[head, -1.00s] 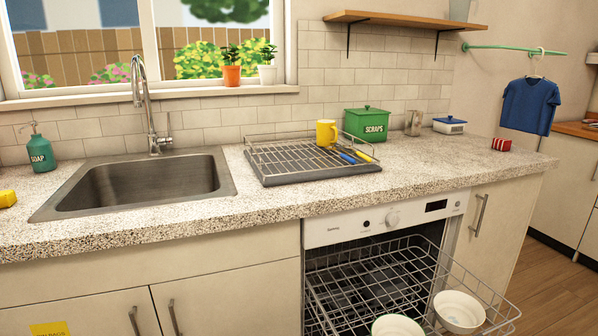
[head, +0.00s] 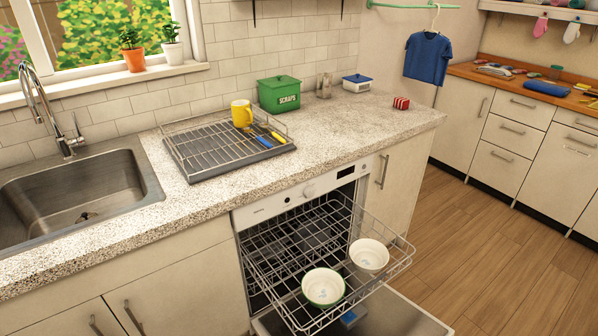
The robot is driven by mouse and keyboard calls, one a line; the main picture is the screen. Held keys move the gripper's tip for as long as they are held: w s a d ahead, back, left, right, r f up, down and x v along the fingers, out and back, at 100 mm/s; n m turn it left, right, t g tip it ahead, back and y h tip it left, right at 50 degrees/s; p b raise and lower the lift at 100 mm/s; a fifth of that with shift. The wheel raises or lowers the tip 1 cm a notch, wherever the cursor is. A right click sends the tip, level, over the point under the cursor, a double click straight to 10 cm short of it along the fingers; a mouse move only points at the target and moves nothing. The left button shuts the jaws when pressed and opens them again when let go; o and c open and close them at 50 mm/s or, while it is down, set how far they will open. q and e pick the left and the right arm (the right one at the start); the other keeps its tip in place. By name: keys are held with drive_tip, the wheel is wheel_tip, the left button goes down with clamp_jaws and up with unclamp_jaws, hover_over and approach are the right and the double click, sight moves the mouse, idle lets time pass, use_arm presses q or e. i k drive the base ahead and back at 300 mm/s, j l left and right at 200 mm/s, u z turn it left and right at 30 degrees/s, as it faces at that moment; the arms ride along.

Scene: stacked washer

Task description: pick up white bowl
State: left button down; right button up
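Two bowls sit in the pulled-out upper rack of the open dishwasher in the head view. One is a white bowl (head: 369,256) at the right, near the rack's outer right side. The other bowl (head: 323,287) is white inside with a green outer side, at the front left of it. Both stand upright with their openings facing up. Neither of my grippers shows in this view.
The wire rack (head: 270,290) juts out over the lowered dishwasher door (head: 400,318), which has a blue item (head: 352,318) on it. The counter (head: 200,208) holds a drying rack (head: 190,160) with a yellow mug (head: 241,114). Wooden floor (head: 490,230) is clear at right.

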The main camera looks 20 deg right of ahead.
sight(368, 256)
drive_tip(key=z, duration=1.05)
